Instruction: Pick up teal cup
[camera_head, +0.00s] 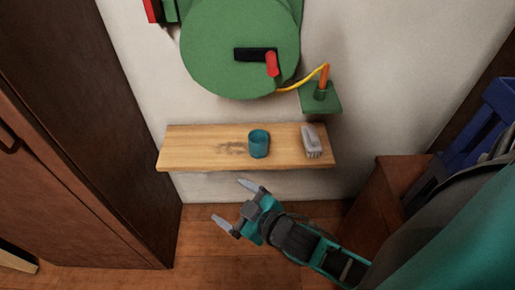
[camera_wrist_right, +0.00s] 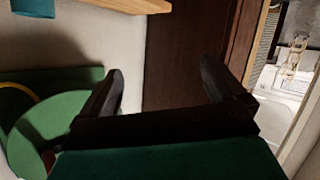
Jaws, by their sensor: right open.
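The teal cup (camera_head: 259,144) stands upright on a wooden wall shelf (camera_head: 190,150), right of the shelf's middle. Part of a teal shape that looks like the cup (camera_wrist_right: 33,7) shows at the top left of the right wrist view, beside the shelf edge (camera_wrist_right: 140,5). My right gripper (camera_head: 232,203) is open and empty, in front of the shelf and apart from the cup. Its two dark fingers (camera_wrist_right: 165,95) are spread in the right wrist view with nothing between them. My left gripper is not in view.
A grey brush-like object (camera_head: 311,141) lies on the shelf right of the cup. A green round reel with a red handle (camera_head: 272,64) hangs above, with a small green bracket (camera_head: 320,97) beside it. A dark cabinet (camera_head: 90,110) stands left, a wooden box (camera_head: 375,195) right.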

